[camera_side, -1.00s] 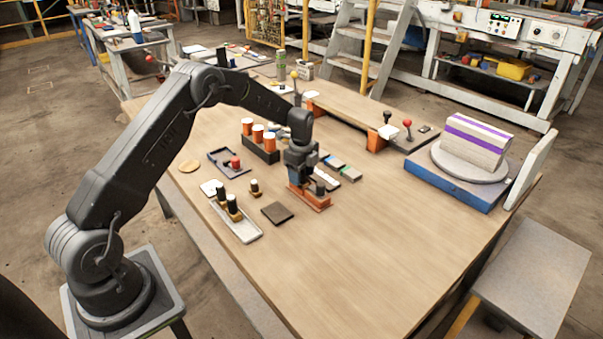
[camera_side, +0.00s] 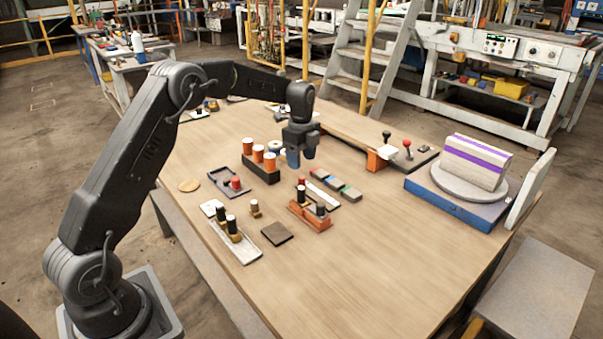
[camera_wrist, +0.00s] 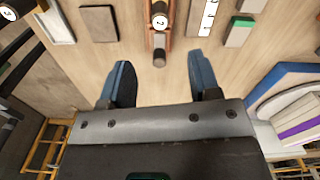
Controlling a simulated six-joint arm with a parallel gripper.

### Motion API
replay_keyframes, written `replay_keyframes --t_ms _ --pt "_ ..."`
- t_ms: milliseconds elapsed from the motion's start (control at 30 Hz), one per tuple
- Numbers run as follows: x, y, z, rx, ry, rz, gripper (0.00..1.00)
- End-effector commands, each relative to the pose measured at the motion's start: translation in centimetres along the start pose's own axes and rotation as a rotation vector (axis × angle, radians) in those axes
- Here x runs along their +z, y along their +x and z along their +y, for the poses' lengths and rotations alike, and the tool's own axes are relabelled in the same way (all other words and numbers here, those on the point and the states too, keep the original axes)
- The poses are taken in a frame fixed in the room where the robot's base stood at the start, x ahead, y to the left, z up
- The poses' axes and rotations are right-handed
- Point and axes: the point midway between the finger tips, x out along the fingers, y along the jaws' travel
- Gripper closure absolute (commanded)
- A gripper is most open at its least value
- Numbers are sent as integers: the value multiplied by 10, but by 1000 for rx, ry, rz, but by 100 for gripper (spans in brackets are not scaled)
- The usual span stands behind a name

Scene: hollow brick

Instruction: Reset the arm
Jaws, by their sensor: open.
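My gripper (camera_side: 300,158) hangs above the wooden table (camera_side: 380,240), pointing down, with clear air under it. In the wrist view my gripper (camera_wrist: 162,88) shows two blue fingers set wide apart with nothing between them. Just beyond the fingers in that view is an orange holder (camera_wrist: 150,42) with dark pegs, one with a white top marked 2. In the side view the orange holder (camera_side: 312,220) stands on the table below and slightly right of my gripper, apart from it.
A dark block with orange-and-white cylinders (camera_side: 262,172) stands left of my gripper. A white tray with dark pegs (camera_side: 240,248) and a dark square plate (camera_side: 277,233) lie nearer. A striped white block (camera_side: 474,158) sits on a turntable at right. The front of the table is clear.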

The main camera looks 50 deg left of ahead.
Motion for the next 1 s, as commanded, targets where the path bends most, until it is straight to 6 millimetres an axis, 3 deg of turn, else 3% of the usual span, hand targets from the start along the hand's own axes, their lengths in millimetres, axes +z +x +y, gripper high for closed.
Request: replay_keyframes --t_ms 200,533,667,767,1000 --pt "0 -14 0 1 0 0 43" --pt "-1 -16 1 -1 -3 0 43" --pt "-9 -33 9 -23 -48 -2 43" --pt "-23 -61 27 -57 -137 -1 43" --pt "-63 -129 103 -166 -446 36 43"
